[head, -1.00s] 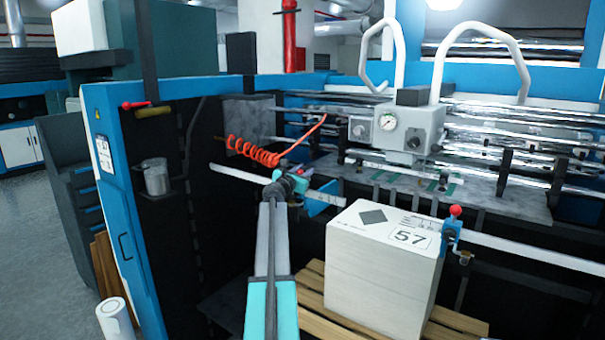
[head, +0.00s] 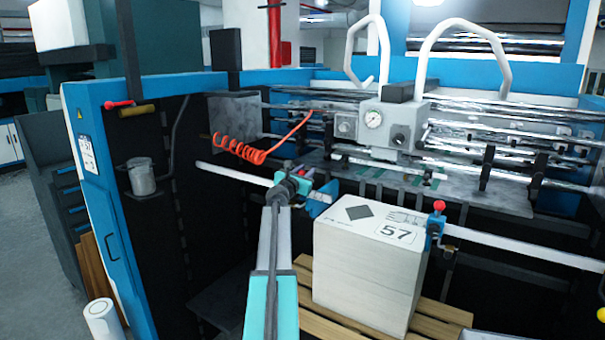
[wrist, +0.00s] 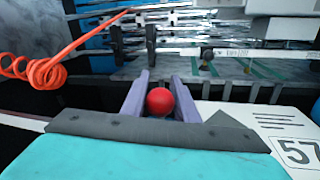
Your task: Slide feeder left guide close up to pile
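The white paper pile (head: 365,268), marked 57, stands on a wooden pallet. The left guide's blue plate (head: 322,197) hangs on the long metal rail, just left of the pile's back-left top corner. Only a narrow space shows between them; whether they touch I cannot tell. My gripper (head: 303,173) reaches over the left guide from the front. In the wrist view its two purple fingers flank the guide's red knob (wrist: 160,101) with no clear gap, so it appears shut on it. My gripper hides most of the guide's clamp in the head view.
The right guide (head: 436,228), with its red knob, sits at the pile's right back corner. The rail (head: 510,253) runs on to both sides. A coiled orange hose (head: 238,148) hangs behind my gripper. A blue machine side panel (head: 105,200) stands at left.

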